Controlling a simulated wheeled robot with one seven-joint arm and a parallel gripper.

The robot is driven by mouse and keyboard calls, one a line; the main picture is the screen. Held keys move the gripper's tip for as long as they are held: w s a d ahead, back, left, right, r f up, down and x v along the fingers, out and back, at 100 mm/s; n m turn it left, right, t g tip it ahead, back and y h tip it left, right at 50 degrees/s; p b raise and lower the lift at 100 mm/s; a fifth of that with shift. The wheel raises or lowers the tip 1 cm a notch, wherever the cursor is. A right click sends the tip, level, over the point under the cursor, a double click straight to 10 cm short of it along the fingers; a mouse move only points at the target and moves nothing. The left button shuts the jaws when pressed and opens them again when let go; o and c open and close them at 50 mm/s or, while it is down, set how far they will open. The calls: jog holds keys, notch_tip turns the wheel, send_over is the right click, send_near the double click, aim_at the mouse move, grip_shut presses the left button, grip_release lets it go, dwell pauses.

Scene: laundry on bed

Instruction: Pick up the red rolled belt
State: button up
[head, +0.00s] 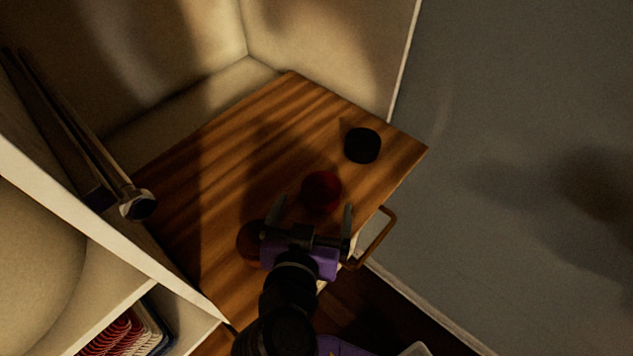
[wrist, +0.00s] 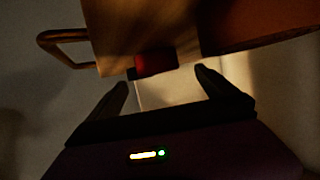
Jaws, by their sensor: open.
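The red rolled belt (head: 321,190) is a dark red round roll on the wooden top in the head view. It also shows in the wrist view (wrist: 155,64), ahead of the fingers and near the upper middle. My gripper (head: 313,212) is open, with its two fingers spread on the near side of the belt. In the wrist view my gripper (wrist: 163,78) shows nothing between its fingertips. Whether the fingers are level with the belt is hard to tell in the dim light.
A black roll (head: 362,146) sits behind and right of the red one. A brown round item (head: 250,240) lies close to my gripper's left side and is partly hidden. A handle (head: 376,238) juts from the wooden unit (head: 185,180). A wall stands behind.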

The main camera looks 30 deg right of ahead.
aim_at(322, 186)
jog(key=p+x, duration=0.1)
jog(key=x, duration=0.2)
jog(key=p+x, duration=0.1)
jog(key=x, duration=0.2)
jog(key=shift+d+r, duration=0.2)
jog(key=shift+w+d+f, duration=0.15)
jog(key=shift+w+f, duration=0.05)
jog(key=shift+c, duration=0.5)
jog(key=c, duration=1.5)
jog(key=shift+r, duration=0.2)
